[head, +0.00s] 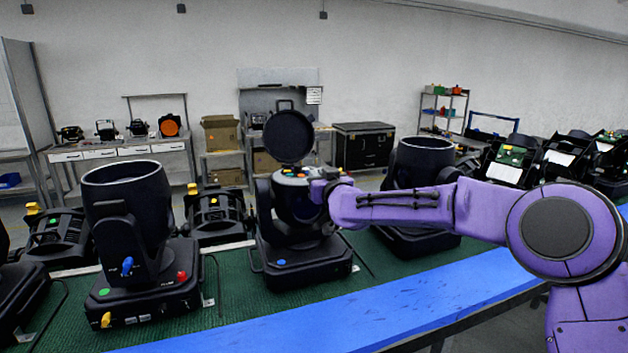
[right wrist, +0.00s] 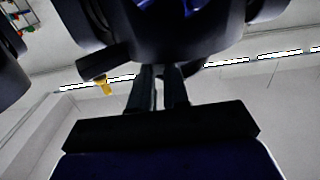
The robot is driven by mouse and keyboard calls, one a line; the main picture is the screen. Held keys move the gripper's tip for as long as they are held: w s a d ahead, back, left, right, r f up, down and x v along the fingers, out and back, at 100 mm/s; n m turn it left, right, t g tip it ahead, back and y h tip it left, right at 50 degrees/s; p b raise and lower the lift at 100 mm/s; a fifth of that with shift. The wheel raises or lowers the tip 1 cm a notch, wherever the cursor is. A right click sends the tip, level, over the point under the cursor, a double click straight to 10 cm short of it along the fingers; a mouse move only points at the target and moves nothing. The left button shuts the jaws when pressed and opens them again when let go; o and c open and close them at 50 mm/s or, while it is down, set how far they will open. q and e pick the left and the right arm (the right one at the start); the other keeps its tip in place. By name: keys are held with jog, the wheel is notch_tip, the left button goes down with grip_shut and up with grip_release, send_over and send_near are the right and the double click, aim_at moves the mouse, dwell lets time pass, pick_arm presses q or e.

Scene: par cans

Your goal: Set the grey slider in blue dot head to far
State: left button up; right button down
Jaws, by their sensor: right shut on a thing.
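The blue dot head (head: 300,264) is a black moving-head lamp on the green mat, with a blue dot on its base front. Its round lid (head: 288,137) stands open above it, and small coloured parts show at its top. My right gripper (head: 318,190) is at the right side of the head's top, reaching in from the right. In the right wrist view its two fingers (right wrist: 158,88) are close together against the dark housing, shut on the grey slider, which the fingers and housing hide. The slider's position cannot be read. My left gripper is not in view.
A head with a green dot (head: 130,200) stands at left, with blue, red and yellow knobs. Another black head (head: 420,165) stands at right behind my arm. A blue strip (head: 330,315) along the front edge is clear. More lamps stand behind and at far right.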

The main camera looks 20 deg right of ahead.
jog(key=shift+d, duration=0.4)
jog(key=c, duration=1.4)
grip_release()
jog(key=o, duration=0.3)
jog(key=shift+d, duration=0.1)
jog(key=s+b, duration=0.4)
jog(key=s, duration=0.6)
jog(key=shift+s+d, duration=0.2)
jog(key=shift+f, duration=0.1)
